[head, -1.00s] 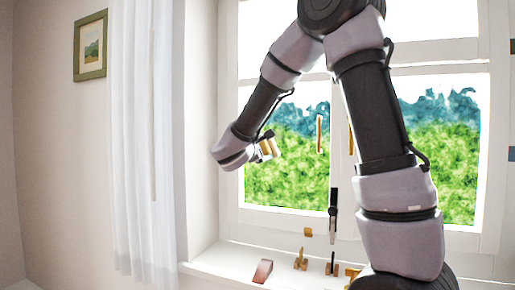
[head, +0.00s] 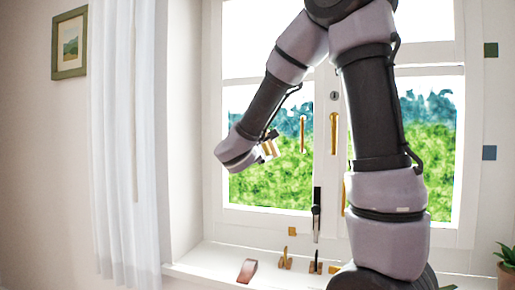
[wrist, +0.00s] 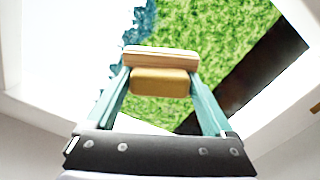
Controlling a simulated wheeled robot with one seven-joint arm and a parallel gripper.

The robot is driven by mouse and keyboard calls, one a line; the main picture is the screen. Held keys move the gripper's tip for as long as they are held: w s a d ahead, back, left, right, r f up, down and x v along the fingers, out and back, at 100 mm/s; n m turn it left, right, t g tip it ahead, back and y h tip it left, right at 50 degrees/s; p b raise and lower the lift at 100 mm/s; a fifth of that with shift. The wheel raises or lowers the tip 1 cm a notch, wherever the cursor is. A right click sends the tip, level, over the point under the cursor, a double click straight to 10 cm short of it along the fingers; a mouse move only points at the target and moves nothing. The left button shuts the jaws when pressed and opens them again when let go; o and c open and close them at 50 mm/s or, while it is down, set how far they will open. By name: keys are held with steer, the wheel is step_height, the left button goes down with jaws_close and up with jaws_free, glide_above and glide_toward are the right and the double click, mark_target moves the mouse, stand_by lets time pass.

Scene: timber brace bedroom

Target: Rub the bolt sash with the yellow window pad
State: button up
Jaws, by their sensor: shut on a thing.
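The yellow window pad (wrist: 160,82) has a wooden back and a yellow face. My gripper (wrist: 160,70) is shut on it, with a teal finger at each end. In the head view my gripper (head: 266,150) holds the pad in front of the left pane. I cannot tell whether the pad touches the glass. The window has a left sash (head: 262,219) and a right sash, each with a gold handle. A black bolt (head: 316,213) stands upright low at the middle, by the left sash's inner edge. My arm hides part of the right sash.
The sill (head: 212,262) holds a reddish wedge (head: 247,271) and small brass and dark fittings (head: 285,259). A white curtain (head: 125,150) hangs at left. A potted plant (head: 507,265) stands at lower right. A green-framed picture (head: 69,43) hangs on the left wall.

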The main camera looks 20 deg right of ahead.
steer(key=shift+s+d, duration=0.4)
steer(key=shift+d, duration=0.25)
steer(key=shift+a+r, duration=0.1)
steer(key=shift+r, duration=1.2)
steer(key=w+a, duration=0.6)
steer(key=a, duration=0.2)
steer(key=shift+w+a, duration=0.15)
steer(key=shift+a, duration=0.05)
steer(key=shift+v, duration=2.95)
steer(key=v, duration=0.3)
